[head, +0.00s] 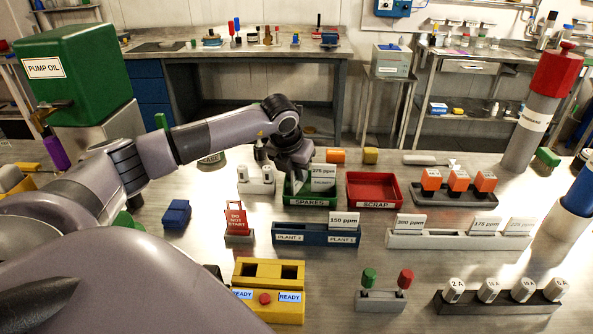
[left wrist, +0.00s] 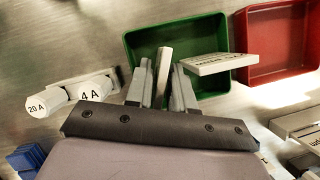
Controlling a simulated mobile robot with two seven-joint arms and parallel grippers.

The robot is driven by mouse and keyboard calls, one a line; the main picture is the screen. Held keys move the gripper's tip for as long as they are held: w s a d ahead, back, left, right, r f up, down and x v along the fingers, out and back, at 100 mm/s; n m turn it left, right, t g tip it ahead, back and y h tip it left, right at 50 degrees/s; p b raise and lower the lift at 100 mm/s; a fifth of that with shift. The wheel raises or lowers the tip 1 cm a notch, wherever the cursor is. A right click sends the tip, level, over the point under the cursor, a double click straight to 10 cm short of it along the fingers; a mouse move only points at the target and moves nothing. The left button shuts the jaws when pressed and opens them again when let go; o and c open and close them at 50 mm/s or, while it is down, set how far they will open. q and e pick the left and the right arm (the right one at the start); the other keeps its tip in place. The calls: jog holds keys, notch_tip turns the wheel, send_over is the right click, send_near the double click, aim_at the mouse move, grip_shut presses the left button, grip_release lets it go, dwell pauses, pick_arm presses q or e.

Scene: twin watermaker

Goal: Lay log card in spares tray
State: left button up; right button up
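The green spares tray (head: 312,204) sits mid-table; it also shows in the left wrist view (left wrist: 212,28). My left gripper (head: 297,178) is low over its left part. In the left wrist view its fingers (left wrist: 161,88) stand apart on either side of a thin pale card-like piece (left wrist: 164,68), seen edge-on, with narrow gaps. Its face and any print are hidden. A white card reading 275 ppm (head: 323,173) stands at the tray's right part; in the left wrist view (left wrist: 215,63) it overlaps the tray's right wall. My right gripper is out of view.
The red scrap tray (head: 375,203) is just right of the spares tray. The blue plant rack (head: 316,238) with a 150 ppm card is in front. Two labelled white plugs (left wrist: 75,95) and a red tag (head: 236,220) stand left.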

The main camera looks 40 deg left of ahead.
pick_arm(q)
jog(key=v, duration=1.2)
jog(key=shift+b, duration=0.4)
